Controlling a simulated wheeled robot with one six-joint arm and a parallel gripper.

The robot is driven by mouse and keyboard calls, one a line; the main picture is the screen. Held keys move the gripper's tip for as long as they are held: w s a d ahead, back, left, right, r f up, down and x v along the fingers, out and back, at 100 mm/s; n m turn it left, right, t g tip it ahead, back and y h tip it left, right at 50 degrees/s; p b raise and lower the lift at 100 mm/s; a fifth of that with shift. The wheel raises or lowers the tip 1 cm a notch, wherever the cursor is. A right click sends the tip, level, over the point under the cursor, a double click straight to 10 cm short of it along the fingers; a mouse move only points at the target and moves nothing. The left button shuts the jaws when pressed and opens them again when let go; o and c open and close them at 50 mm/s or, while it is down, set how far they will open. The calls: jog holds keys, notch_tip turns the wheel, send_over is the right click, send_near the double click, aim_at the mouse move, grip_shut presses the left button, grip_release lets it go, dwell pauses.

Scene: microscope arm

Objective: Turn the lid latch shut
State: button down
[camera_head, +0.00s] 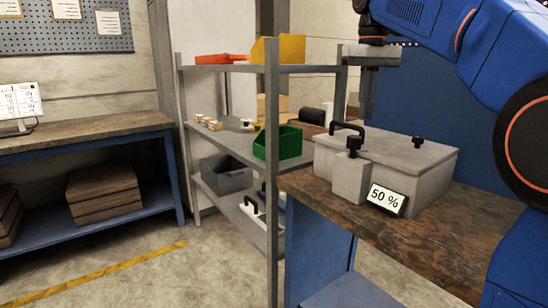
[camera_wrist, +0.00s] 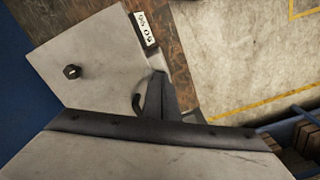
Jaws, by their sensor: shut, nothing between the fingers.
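A light grey box with a flat lid (camera_head: 400,152) stands on a brown worktop; the lid also shows in the wrist view (camera_wrist: 95,60). A black bent piece (camera_head: 347,126), seemingly the latch lever, is at the lid's left edge, above a grey block (camera_head: 350,178). A curved black part (camera_wrist: 137,103) shows beside my fingers in the wrist view. My gripper (camera_head: 366,112) points down, shut and empty, just behind the black piece in the head view. In the wrist view my gripper (camera_wrist: 157,78) hides part of the lid's edge. I cannot tell whether it touches the lever.
A black knob (camera_head: 418,141) stands on the lid's far side. A metal shelf (camera_head: 232,140) with a green bin (camera_head: 283,143) stands left of the worktop (camera_head: 430,235). The floor in front is clear.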

notch_tip(320, 180, down, 6)
jog(key=a, duration=0.2)
jog(key=shift+f, duration=0.2)
dwell(0.4)
jog(key=shift+w+d, duration=0.15)
jog(key=shift+d, duration=0.55)
jog(key=shift+w+d, duration=0.15)
jog(key=shift+d, duration=0.55)
dwell(0.8)
jog(key=shift+s, duration=0.15)
jog(key=shift+s+d, duration=0.2)
notch_tip(320, 180, up, 6)
dwell(0.7)
